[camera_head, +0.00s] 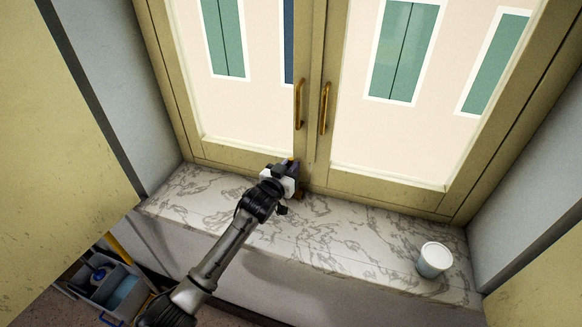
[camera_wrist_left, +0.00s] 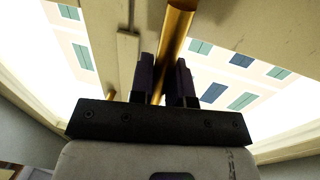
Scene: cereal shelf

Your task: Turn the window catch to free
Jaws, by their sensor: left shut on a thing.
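My left gripper (camera_head: 292,164) is at the foot of the window frame's middle, just above the sill. In the left wrist view the gripper (camera_wrist_left: 163,76) has its dark fingers on both sides of a brass bar (camera_wrist_left: 176,24), shut on it. This bar appears to be the window catch; in the head view the gripper mostly hides it. I cannot tell the catch's exact angle. My right gripper is in neither view.
Two brass pull handles, a left one (camera_head: 299,104) and a right one (camera_head: 324,108), stand upright on the window frames. A white cup (camera_head: 433,261) stands on the marble sill (camera_head: 345,235) at right. A grey caddy (camera_head: 112,286) is on the floor at lower left.

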